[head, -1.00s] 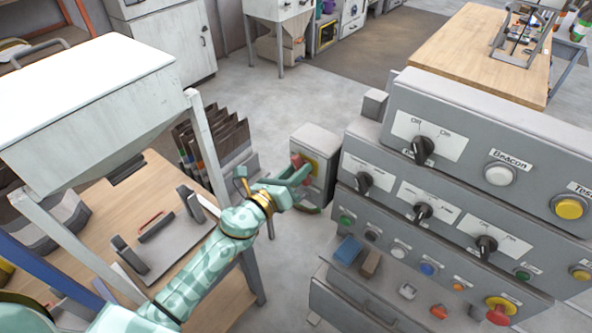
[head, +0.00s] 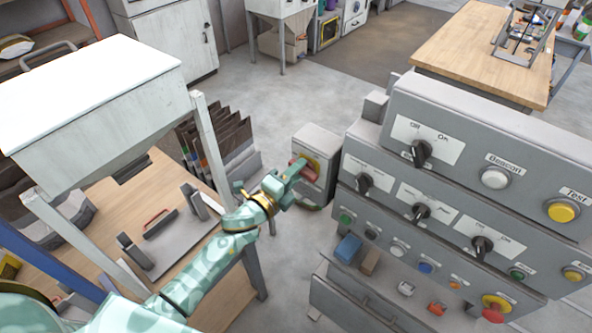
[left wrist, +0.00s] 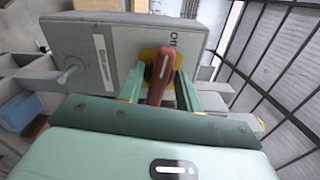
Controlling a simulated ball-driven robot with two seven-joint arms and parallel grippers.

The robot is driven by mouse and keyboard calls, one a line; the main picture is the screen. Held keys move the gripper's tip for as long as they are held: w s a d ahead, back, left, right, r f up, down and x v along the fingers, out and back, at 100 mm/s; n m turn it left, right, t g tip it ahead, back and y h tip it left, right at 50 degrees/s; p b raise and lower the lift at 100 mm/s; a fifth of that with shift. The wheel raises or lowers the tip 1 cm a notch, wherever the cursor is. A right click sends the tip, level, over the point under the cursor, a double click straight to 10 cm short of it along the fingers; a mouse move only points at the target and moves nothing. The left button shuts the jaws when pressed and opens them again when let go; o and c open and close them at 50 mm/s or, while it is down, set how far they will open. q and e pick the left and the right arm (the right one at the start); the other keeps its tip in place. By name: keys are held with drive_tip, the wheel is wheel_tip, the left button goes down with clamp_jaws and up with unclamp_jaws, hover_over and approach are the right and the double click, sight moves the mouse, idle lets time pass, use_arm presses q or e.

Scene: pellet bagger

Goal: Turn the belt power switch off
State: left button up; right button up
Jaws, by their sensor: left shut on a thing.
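The belt power switch is a grey box (head: 322,150) with a yellow plate (left wrist: 149,55) and a red handle (left wrist: 160,78) on its front. It stands left of the big control panel in the head view. My left gripper (head: 299,171) reaches the front of the box, and its jaws are shut on the red handle. In the left wrist view the handle stands between the two green fingers, close to upright with a slight tilt. My right gripper is in neither view.
The grey control panel (head: 470,110), with several black knobs and coloured buttons, stands close right of the switch box. A wooden bench (head: 165,215) and a white hopper (head: 95,95) are at the left. Clear floor (head: 285,100) lies behind the box.

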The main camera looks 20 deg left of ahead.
use_arm(q)
drive_tip(key=shift+n, duration=0.8)
drive_tip(key=shift+f, duration=0.1)
drive_tip(key=o, duration=0.6)
drive_tip(key=b+v, duration=0.1)
drive_tip(key=v, duration=1.5)
drive_tip(key=shift+s+a, duration=0.1)
drive_tip(key=shift+s, duration=0.1)
